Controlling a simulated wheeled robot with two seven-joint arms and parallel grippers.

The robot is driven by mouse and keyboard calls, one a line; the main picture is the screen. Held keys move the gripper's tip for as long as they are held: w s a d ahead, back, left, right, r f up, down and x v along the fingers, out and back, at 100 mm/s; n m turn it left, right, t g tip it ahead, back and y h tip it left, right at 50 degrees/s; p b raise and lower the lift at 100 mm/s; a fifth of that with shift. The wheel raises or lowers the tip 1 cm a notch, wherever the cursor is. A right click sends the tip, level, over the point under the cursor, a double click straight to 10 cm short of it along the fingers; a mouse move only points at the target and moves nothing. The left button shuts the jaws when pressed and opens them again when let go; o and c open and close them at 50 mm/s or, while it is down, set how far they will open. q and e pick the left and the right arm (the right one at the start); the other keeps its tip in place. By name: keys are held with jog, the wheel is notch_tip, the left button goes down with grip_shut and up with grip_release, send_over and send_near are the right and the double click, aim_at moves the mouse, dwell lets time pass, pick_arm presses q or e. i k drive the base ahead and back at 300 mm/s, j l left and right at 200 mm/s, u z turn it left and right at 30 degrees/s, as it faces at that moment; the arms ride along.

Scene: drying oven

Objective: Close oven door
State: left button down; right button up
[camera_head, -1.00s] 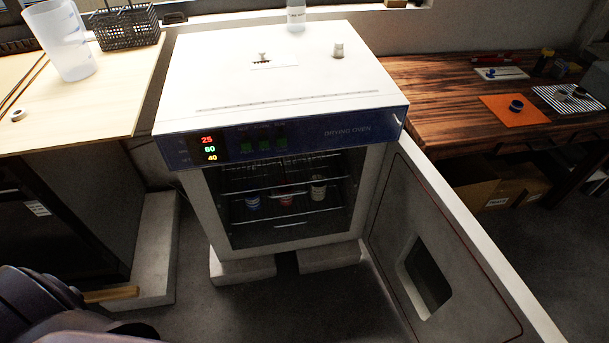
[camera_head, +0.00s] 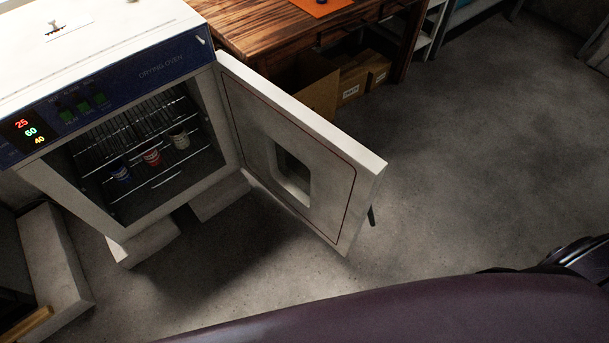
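The drying oven (camera_head: 205,58) stands at the upper left with its front open. Its white door (camera_head: 258,112) is hinged on the right side of the opening and swung wide out, with a small window in it. A dark handle (camera_head: 371,216) shows just past the door's free edge. Neither of my grippers is in view, and nothing of mine is seen touching the door.
A wooden table (camera_head: 262,28) with an orange mat stands behind the door. Cardboard boxes (camera_head: 350,88) sit under it. White blocks (camera_head: 145,240) lie below the oven. The grey floor (camera_head: 470,130) right of the door is clear.

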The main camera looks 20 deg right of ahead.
aim_at(330, 181)
jog(key=l+u, duration=0.25)
jog(key=l, duration=0.25)
jog(key=k+l+u, duration=0.1)
jog(key=l+u, duration=0.15)
jog(key=l, duration=0.25)
jog(key=k+l+u, duration=0.1)
jog(key=l+u, duration=0.15)
jog(key=l, duration=0.2)
jog(key=k+l+u, duration=0.15)
jog(key=l+u, duration=0.15)
jog(key=l, duration=0.2)
jog(key=i+l+u, duration=0.2)
jog(key=l+u, duration=0.2)
jog(key=l, duration=0.7)
jog(key=l+u, duration=0.4)
jog(key=l, duration=0.7)
jog(key=i, duration=0.05)
